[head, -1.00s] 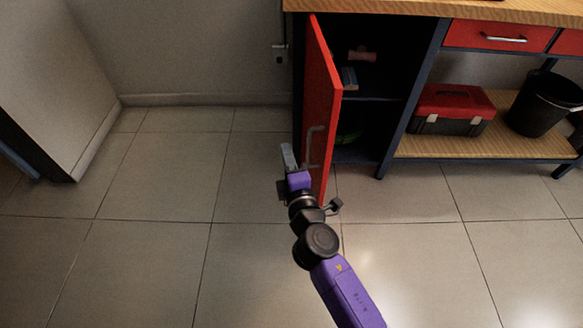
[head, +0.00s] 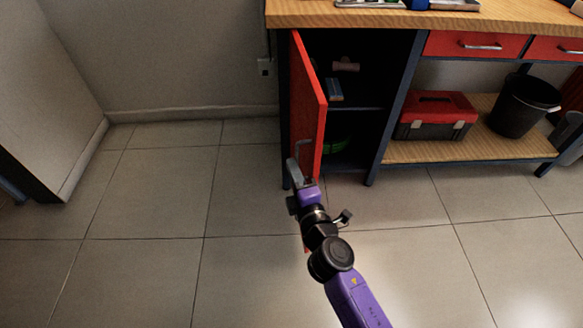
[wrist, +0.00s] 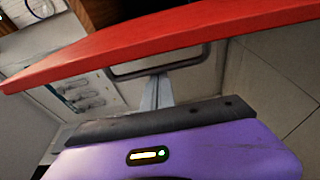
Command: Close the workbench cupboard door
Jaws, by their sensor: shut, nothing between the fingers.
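The red cupboard door (head: 309,103) stands wide open, hinged at the left side of the workbench cupboard and swung out toward me. Its grey bar handle (head: 298,152) is on the door's left-hand face. My gripper (head: 294,172) is shut and empty, close to the handle at the lower part of the door. In the wrist view, the door (wrist: 160,42) crosses the upper picture, and my finger (wrist: 158,92) overlaps the handle (wrist: 155,68); I cannot tell whether they touch. The open cupboard (head: 355,95) is dark inside, with a shelf.
A pink item (head: 346,64) and a blue item (head: 334,90) are on the cupboard shelf, with something green (head: 336,144) below. A red toolbox (head: 435,114) and a black bucket (head: 524,104) stand on the lower shelf to the right. The tiled floor (head: 150,190) at left is clear.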

